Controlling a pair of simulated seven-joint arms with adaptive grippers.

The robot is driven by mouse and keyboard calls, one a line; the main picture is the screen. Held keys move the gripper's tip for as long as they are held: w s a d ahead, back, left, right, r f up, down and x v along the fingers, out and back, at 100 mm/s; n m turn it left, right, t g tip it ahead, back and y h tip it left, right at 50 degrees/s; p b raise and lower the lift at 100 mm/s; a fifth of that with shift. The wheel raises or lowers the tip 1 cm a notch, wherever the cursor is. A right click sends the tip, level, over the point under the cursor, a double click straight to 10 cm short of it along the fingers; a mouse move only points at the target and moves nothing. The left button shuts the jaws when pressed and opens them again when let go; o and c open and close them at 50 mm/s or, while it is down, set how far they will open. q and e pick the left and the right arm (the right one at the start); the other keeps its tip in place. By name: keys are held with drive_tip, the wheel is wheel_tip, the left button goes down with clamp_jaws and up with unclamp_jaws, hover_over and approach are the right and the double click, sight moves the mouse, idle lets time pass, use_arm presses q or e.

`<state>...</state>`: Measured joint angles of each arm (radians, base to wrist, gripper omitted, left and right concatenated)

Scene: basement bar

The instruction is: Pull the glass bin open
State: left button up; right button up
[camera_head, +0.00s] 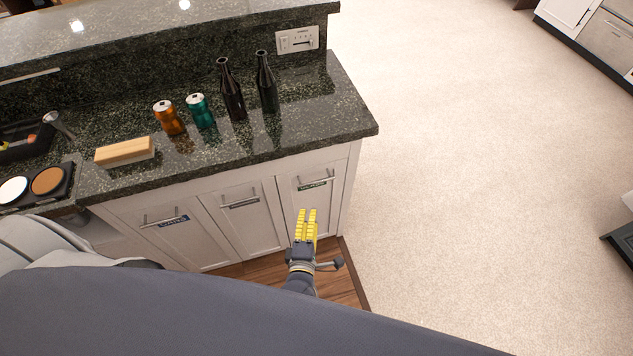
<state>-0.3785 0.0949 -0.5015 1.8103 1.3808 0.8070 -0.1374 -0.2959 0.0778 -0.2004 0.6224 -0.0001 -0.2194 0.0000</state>
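Three white pull-out fronts sit under the counter, each with a bar handle and a small label. The left front (185,245) has a blue label, the middle front (246,222) a dark one and the right front (325,205) a green one. The labels are too small to read, so I cannot tell which is the glass bin. All three look closed. My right gripper is not in view.
The dark granite counter (225,150) holds two dark bottles (232,92), an orange can (169,118), a teal can (200,111) and a wooden block (125,152). Open carpet (470,170) lies right of the cabinet.

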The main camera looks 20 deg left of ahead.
sight(315, 182)
use_arm(q)
drive_tip(key=x, duration=1.5)
drive_tip(key=shift+w+f, duration=0.15)
drive_tip(key=shift+w, duration=0.05)
drive_tip(key=shift+c, duration=0.3)
clamp_jaws()
